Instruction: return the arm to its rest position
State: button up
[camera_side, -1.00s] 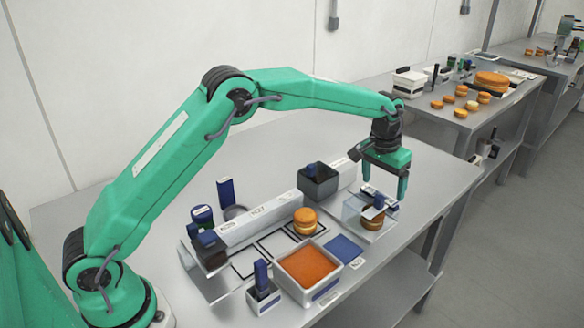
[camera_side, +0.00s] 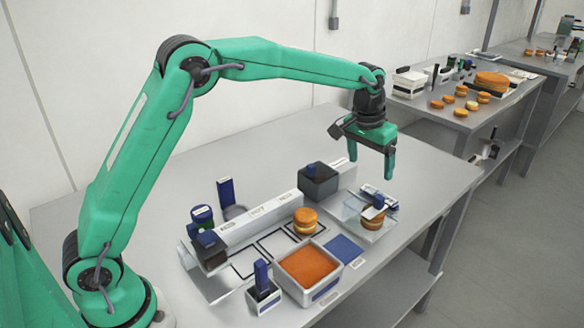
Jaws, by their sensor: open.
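My green arm reaches from the left over the metal table (camera_side: 225,165). My gripper (camera_side: 374,166) points down, open and empty, in the air above the back right part of the work area. It is apart from everything below it. A filled round (camera_side: 373,219) sits on a clear stand (camera_side: 352,211) at the right, with a dark blue-handled tool across its top.
A white tray of orange filling (camera_side: 329,289) stands at the front, beside a blue mat (camera_side: 344,247). A dark box (camera_side: 318,186) stands behind. A blue-handled tool (camera_side: 262,276) stands in a small white holder. The table's back left is clear.

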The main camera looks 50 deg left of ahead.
jog(key=s+a+r+t, duration=0.1)
jog(key=s+a+r, duration=0.3)
jog(key=s, duration=0.5)
jog(key=s+a+r+t, duration=0.1)
jog(key=s+a+r, duration=0.1)
jog(key=s+r, duration=0.5)
jog(key=s+a+f, duration=0.1)
jog(key=s+f, duration=0.1)
jog(key=s, duration=0.7)
jog(key=s+a+f+t, duration=0.1)
jog(key=s+a+f, duration=0.1)
jog(key=s, duration=0.7)
jog(key=shift+s+f, duration=0.4)
jog(key=shift+f, duration=0.2)
jog(key=shift+c, duration=0.4)
